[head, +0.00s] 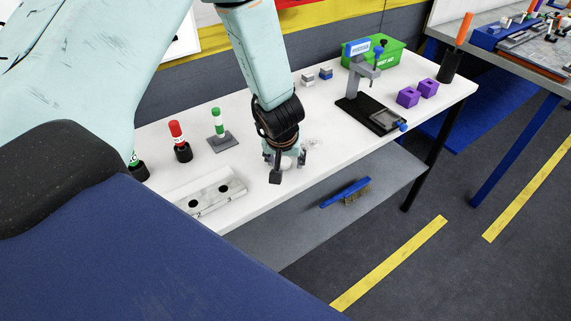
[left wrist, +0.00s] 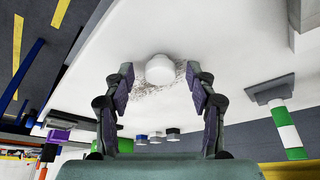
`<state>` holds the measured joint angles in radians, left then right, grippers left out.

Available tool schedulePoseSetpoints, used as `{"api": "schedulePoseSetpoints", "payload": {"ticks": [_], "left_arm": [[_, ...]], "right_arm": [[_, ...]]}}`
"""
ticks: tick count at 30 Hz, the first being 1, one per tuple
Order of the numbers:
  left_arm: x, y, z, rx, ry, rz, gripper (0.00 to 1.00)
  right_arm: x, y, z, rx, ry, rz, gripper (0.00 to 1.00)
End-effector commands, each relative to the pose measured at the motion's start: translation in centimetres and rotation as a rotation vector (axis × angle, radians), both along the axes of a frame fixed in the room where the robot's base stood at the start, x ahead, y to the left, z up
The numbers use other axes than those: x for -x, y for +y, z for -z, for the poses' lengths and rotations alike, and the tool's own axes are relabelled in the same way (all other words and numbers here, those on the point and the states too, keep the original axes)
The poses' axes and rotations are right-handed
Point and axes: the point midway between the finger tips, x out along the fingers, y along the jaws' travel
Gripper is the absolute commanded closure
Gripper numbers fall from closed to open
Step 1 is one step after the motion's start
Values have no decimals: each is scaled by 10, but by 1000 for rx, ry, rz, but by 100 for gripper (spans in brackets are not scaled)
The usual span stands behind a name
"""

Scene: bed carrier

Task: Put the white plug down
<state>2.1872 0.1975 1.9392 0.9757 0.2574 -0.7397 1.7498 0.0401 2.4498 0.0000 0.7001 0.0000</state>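The white plug (left wrist: 159,69) is a pale rounded piece in the left wrist view, over a grey scuffed patch of the white table top (left wrist: 230,60). My left gripper (left wrist: 159,76) has its two fingers spread on either side of it, with gaps visible between plug and fingers. In the head view my left gripper (head: 286,165) points down near the table's front edge, and its fingers mostly hide the plug. I cannot tell for sure whether the plug's underside touches the table. My right gripper is in neither view.
A white block with two holes (head: 208,192) lies left of my gripper. A green-white cylinder (head: 217,124) and a red-topped one (head: 179,140) stand behind it. A black-based fixture (head: 372,115), purple blocks (head: 408,97) and a green bin (head: 384,55) are to the right.

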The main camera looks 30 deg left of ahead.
Motion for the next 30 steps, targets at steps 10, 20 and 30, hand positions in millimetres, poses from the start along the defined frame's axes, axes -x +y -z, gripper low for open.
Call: {"api": "schedulePoseSetpoints", "payload": {"ticks": [10,20,30], "left_arm": [[0,0,0,0,0,0,75],[0,0,-1,0,-1,0,87],[-1,0,-26,0,-2,-1,87]], "right_arm": [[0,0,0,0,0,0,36],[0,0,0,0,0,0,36],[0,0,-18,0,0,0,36]]}}
